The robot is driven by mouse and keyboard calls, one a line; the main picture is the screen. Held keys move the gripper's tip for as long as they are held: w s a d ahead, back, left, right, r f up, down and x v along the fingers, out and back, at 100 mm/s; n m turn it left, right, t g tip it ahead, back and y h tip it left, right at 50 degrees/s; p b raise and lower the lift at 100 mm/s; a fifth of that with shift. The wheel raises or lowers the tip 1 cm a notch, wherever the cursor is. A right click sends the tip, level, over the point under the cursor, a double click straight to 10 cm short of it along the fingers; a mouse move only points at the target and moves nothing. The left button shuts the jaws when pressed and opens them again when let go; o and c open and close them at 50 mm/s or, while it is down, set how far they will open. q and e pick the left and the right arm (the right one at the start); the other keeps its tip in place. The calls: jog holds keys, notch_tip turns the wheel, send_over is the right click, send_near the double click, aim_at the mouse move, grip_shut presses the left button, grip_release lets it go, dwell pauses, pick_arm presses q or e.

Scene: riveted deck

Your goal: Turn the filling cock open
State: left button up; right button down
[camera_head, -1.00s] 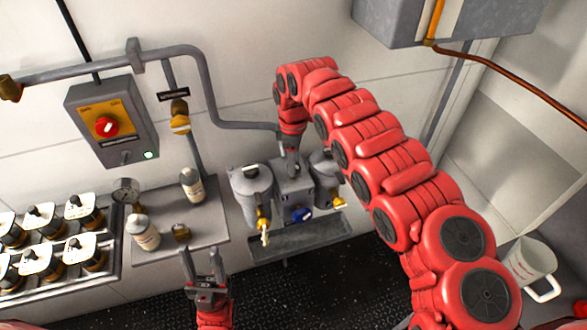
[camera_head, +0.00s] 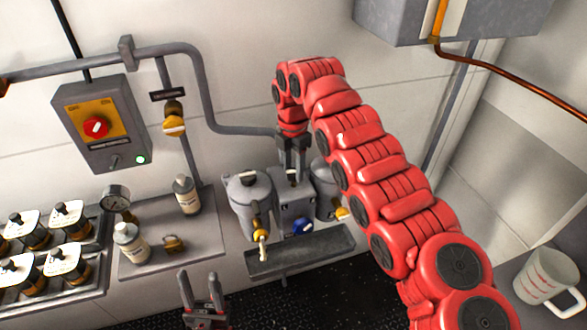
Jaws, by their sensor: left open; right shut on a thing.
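I cannot tell for sure which fitting is the filling cock. A yellow-handled cock (camera_head: 174,124) sits on the vertical pipe under a dark label. A grey twin-canister unit stands on the wall, with a left canister (camera_head: 250,205), a right canister (camera_head: 326,180) and a middle block (camera_head: 297,208) with a blue knob (camera_head: 302,227). Yellow taps (camera_head: 261,234) show on the canisters. My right gripper (camera_head: 292,165) points down at the block's top, shut on a small part there, mostly hidden by the fingers. My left gripper (camera_head: 201,288) is open and empty, below and left of the unit.
A switch box (camera_head: 103,130) with a red knob and lit green lamp hangs at left. A shelf (camera_head: 178,245) holds two bottles, a gauge (camera_head: 116,198) and a brass fitting (camera_head: 174,244). A tray (camera_head: 262,262) juts below the canisters. A white mug (camera_head: 546,278) stands right.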

aim_at(293, 171)
jog(key=shift+n, duration=1.1)
jog(key=shift+c, duration=1.9)
grip_release()
notch_tip(293, 171, up, 6)
jog(key=shift+a+r, duration=0.15)
jog(key=shift+r, duration=0.1)
notch_tip(293, 171, up, 11)
jog(key=p, duration=0.9)
jog(key=shift+p, duration=0.35)
